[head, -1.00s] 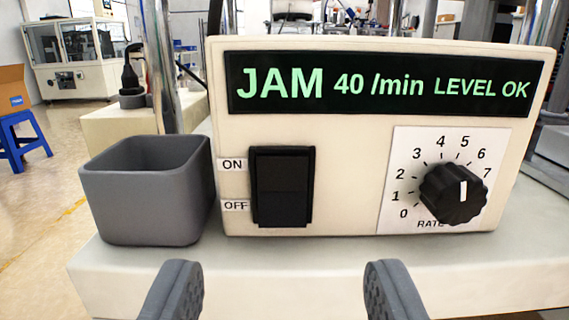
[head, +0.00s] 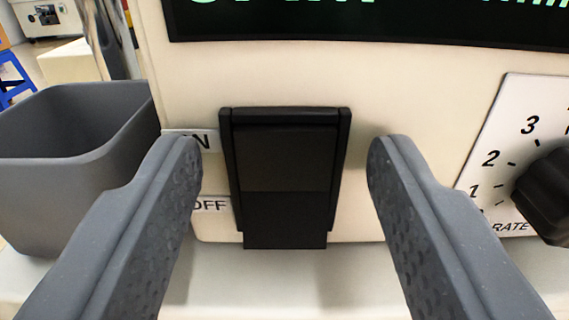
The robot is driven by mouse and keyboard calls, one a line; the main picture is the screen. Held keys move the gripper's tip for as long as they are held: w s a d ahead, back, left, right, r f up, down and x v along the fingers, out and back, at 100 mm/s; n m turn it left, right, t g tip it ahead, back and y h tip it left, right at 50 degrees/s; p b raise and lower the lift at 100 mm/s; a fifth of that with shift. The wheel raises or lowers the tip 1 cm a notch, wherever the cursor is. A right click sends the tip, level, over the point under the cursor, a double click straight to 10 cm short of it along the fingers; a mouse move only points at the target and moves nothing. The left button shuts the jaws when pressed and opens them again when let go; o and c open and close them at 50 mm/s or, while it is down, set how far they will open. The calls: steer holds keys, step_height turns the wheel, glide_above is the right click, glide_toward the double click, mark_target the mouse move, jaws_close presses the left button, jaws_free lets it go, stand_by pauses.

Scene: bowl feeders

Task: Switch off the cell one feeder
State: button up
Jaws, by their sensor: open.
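The black rocker switch (head: 285,160) is in the middle of the head view, on the cream front of the feeder control box (head: 420,110). Its lower half juts out past the bottom of its frame, so its upper, ON side looks pressed in. The ON label (head: 208,141) and the OFF label (head: 210,205) are left of the switch, each partly hidden by my left finger. My gripper (head: 285,148) is open and empty. Its grey fingers stand on either side of the switch, with a gap to each side of it.
A grey open bin (head: 75,125) stands close left of the box, beside my left finger. The black rate knob (head: 548,190) is at the right edge, on its white scale plate. The dark display (head: 380,22) is cut off at the top.

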steer(key=c, duration=1)
steer(key=shift+f, duration=0.1)
steer(key=shift+d+f+t+b, duration=0.1)
steer(key=shift+f+t+b, duration=0.15)
steer(key=shift+t+b, duration=0.4)
steer(key=shift+s+f+t, duration=0.1)
steer(key=shift+f+t, duration=0.05)
steer(key=shift+t, duration=0.65)
steer(key=shift+s+f+t, duration=0.1)
steer(key=shift+f+t, duration=0.05)
steer(key=shift+t, duration=0.6)
steer(key=shift+o, duration=0.2)
steer(key=shift+c, duration=0.2)
steer(key=o, duration=1)
